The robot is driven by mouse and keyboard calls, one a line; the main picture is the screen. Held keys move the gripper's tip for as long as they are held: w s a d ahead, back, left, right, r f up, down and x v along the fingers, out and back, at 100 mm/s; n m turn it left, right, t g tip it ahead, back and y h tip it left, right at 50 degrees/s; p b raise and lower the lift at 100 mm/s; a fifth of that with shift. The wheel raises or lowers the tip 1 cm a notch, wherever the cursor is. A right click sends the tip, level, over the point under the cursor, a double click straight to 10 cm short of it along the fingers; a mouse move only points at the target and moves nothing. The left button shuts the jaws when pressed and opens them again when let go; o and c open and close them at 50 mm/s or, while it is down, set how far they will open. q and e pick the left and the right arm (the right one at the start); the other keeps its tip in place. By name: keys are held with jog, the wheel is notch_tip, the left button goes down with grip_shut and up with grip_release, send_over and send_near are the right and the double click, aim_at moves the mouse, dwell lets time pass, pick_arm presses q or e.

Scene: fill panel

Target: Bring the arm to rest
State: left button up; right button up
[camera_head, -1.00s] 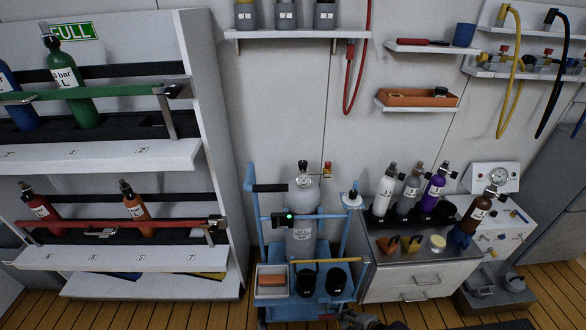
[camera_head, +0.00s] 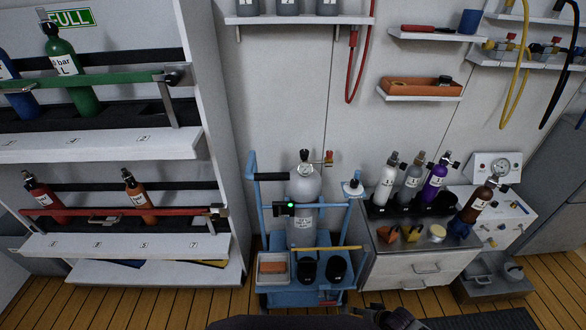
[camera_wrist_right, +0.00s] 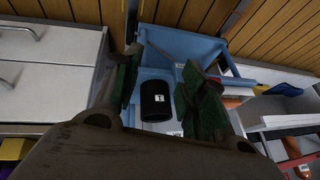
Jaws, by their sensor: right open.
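My right gripper (camera_head: 395,318) shows at the bottom edge of the head view, partly cut off. In the right wrist view its two dark green fingers stand apart with nothing between them (camera_wrist_right: 160,65). Behind them in that view is a black cup-like holder (camera_wrist_right: 157,100) with a white label, on the blue trolley (camera_wrist_right: 190,45). I cannot tell how far it is from the fingers. A dark part of my arm (camera_head: 280,322) crosses the bottom edge of the head view. My left gripper is not in view.
The blue trolley holds a grey cylinder (camera_head: 304,185). To its right, a cabinet (camera_head: 415,270) carries several small bottles. A rack (camera_head: 110,145) with green, blue, red and orange bottles stands at left. Wooden floor (camera_head: 190,305) is clear between rack and trolley.

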jog(key=d+f+n+h, duration=0.3)
jog(key=d+f+n, duration=0.2)
jog(key=d+n, duration=0.15)
jog(key=s+a+f+m+g, duration=0.35)
jog(key=s+a+f, duration=0.25)
jog(key=s+a, duration=0.45)
pick_arm(q)
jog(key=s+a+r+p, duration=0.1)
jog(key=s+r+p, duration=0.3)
jog(key=p, duration=0.5)
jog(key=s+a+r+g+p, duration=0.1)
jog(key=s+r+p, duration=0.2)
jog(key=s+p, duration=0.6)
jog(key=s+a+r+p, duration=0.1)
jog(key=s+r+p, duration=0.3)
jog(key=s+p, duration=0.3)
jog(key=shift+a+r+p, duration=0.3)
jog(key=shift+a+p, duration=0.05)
jog(key=shift+p, duration=0.55)
pick_arm(e)
jog(key=s+d+r, duration=0.2)
jog(key=s+r, duration=0.3)
jog(key=s, duration=0.5)
jog(key=s+d+r, duration=0.3)
jog(key=s+r, duration=0.3)
jog(key=s, duration=0.5)
jog(key=shift+s+d+r+y, duration=0.25)
jog(key=shift+s+y, duration=0.05)
jog(key=shift+g, duration=0.25)
